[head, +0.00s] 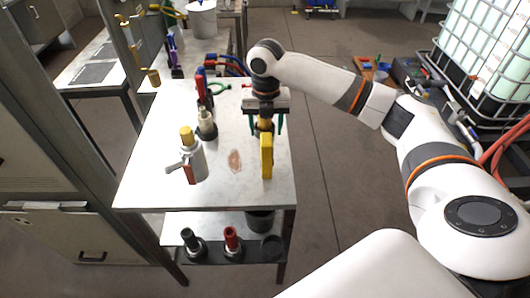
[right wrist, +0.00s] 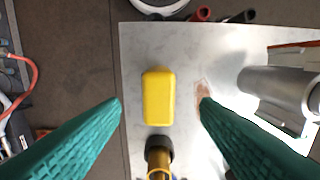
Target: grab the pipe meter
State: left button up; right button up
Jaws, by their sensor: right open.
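What looks like the pipe meter, a yellow block-shaped body (head: 266,158), stands near the right edge of the metal table in the head view. In the right wrist view the yellow body (right wrist: 158,90) lies between the fingers, with a black collar and brass part (right wrist: 158,160) below it. My right gripper (head: 266,128) is open, green fingers pointing down, above and slightly behind the yellow body. In the right wrist view the open fingers (right wrist: 161,103) have clear gaps on both sides of it. My left gripper is not in view.
The metal table (head: 140,185) also holds a silver cylinder with a yellow cap (head: 190,155), a bottle-like fitting (head: 207,125) and red and blue tools (head: 203,90) on its left side. A lower shelf (head: 215,252) carries dark and red fittings. A caged tank (head: 490,50) stands at right.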

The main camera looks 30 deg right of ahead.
aim_at(266, 139)
notch_tip(266, 139, down, 2)
jog(key=shift+w+f, duration=0.1)
jog(key=shift+f, duration=0.05)
notch_tip(266, 139, down, 3)
jog(key=shift+w+d+r+p, duration=0.1)
jog(key=shift+r+p, duration=0.1)
jog(key=shift+p, duration=0.6)
jog(key=shift+s+f+p, duration=0.2)
jog(key=shift+f+p, duration=0.1)
jog(key=shift+f, duration=0.85)
jog(key=shift+d+f, duration=0.1)
jog(key=shift+f, duration=0.2)
jog(key=shift+w+f, duration=0.1)
jog(key=shift+f, duration=0.05)
jog(key=shift+c, duration=0.2)
jog(key=c, duration=0.9)
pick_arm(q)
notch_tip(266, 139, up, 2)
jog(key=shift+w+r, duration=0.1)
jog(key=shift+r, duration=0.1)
pick_arm(e)
jog(key=shift+c, duration=1.3)
